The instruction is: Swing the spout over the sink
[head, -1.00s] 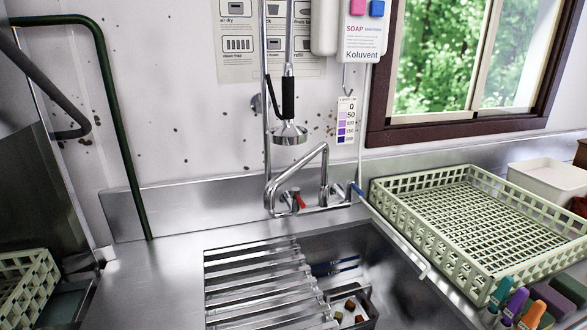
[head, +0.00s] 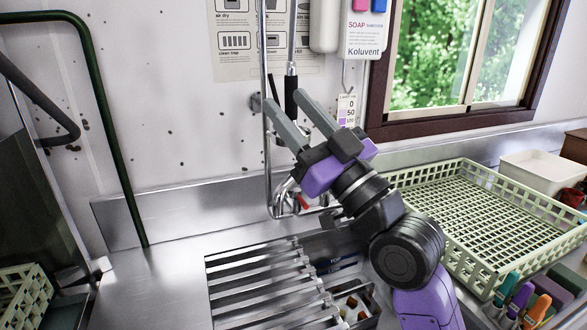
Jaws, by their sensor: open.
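The metal faucet spout (head: 281,189) is at the back of the sink. Only its lower left part shows, because my gripper and wrist hide the rest. My gripper (head: 284,99) is open and empty, with two grey fingers pointing up and left. In the picture its fingertips lie above the spout, in front of the hanging spray hose. I cannot tell how far they are from either. The sink (head: 338,243) lies below and in front of the faucet, partly hidden by my arm. A red faucet lever (head: 304,201) shows beside the spout base.
A slatted metal rack (head: 255,285) covers the sink's left part. A pale green dish crate (head: 480,205) stands to the right. Coloured bottles (head: 520,297) stand at the lower right. A dark green pipe (head: 112,130) rises at left.

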